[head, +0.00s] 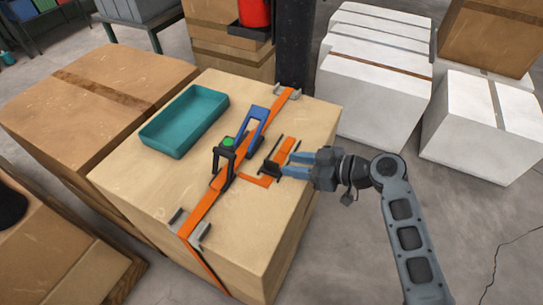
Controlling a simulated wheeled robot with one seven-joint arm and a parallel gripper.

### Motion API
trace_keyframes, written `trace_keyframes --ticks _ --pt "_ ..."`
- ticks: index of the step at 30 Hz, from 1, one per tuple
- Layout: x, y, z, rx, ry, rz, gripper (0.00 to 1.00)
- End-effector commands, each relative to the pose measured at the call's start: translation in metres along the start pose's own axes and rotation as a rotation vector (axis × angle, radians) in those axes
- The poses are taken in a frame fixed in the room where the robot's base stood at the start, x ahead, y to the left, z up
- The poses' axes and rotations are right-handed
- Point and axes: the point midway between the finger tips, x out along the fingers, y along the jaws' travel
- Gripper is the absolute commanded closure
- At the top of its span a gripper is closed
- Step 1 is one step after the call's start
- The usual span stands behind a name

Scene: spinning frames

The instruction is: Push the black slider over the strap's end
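An orange strap (203,208) runs over a large tan box, through a black and blue ratchet buckle (226,160) with a green spot. The strap's loose end (284,150) lies to the right of the buckle, with a bent orange piece (257,180) near it. A small black piece, seemingly the slider (270,168), sits at this strap part; whether the strap passes through it is too small to tell. My gripper (286,164) comes from the right, its blue fingers apart, tips close beside the black piece. I cannot tell whether they touch it.
A teal tray (184,121) lies on the box (130,182), left of the buckle. Grey corner guards (200,235) sit under the strap at the box edges. White boxes (372,95) stand behind right, a brown box (85,95) at left.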

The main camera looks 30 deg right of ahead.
Motion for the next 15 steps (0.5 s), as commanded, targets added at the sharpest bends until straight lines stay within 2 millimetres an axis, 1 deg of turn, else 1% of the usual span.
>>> trace_keyframes --ticks 9,15 --pt "0.045 -0.001 -0.002 0.001 -0.001 -0.002 0.64" --pt "0.067 0.0 -0.001 0.002 -0.001 0.0 0.64"
